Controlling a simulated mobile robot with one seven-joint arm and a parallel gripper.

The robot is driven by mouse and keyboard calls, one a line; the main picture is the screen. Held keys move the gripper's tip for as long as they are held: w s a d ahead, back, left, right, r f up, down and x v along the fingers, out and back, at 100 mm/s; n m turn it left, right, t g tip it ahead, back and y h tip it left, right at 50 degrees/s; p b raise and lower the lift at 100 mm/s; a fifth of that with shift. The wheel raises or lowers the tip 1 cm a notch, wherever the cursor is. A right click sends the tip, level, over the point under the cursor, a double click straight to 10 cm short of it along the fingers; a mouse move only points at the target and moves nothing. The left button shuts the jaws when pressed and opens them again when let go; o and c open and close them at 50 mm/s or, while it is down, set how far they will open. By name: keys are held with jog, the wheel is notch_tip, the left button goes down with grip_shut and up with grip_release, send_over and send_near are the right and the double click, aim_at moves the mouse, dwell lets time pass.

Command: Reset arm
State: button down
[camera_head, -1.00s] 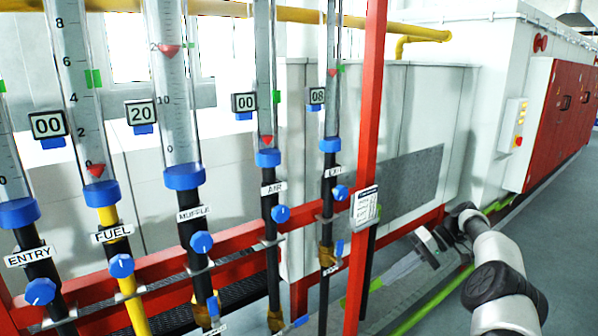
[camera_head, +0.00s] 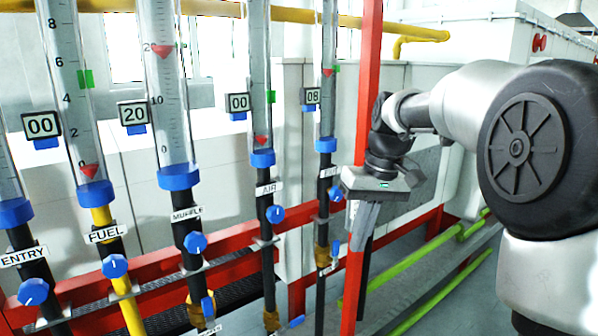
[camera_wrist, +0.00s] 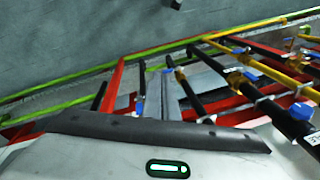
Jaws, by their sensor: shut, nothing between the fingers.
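My gripper (camera_head: 362,228) hangs in front of the red upright post in the head view, with its grey fingers pointing down. The fingers are together with nothing between them. It is to the right of the black-piped flow tube at the right end of the row and clear of the valve knobs, as far as I can see. My arm reaches in from the right side and covers much of the white machine behind. In the wrist view the gripper housing with a green light (camera_wrist: 170,169) fills the bottom edge.
The flow tubes stand in a row, with blue knobs such as the FUEL knob (camera_head: 115,266) and the MUFFLE knob (camera_head: 195,243). The red post (camera_head: 369,70) is close to my gripper. Green rails (camera_head: 425,265) run low on the right. Grey floor (camera_wrist: 60,50) is open in the wrist view.

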jog(key=s+d+m+t+h, duration=0.25)
jog(key=s+t, duration=0.25)
jog(key=s, duration=1.8)
notch_tip(320, 180, up, 11)
jog(key=p, duration=1.2)
jog(key=shift+s+a, duration=0.25)
jog(key=shift+a, duration=0.1)
jog(key=shift+a+y, duration=0.1)
jog(key=shift+y, duration=0.15)
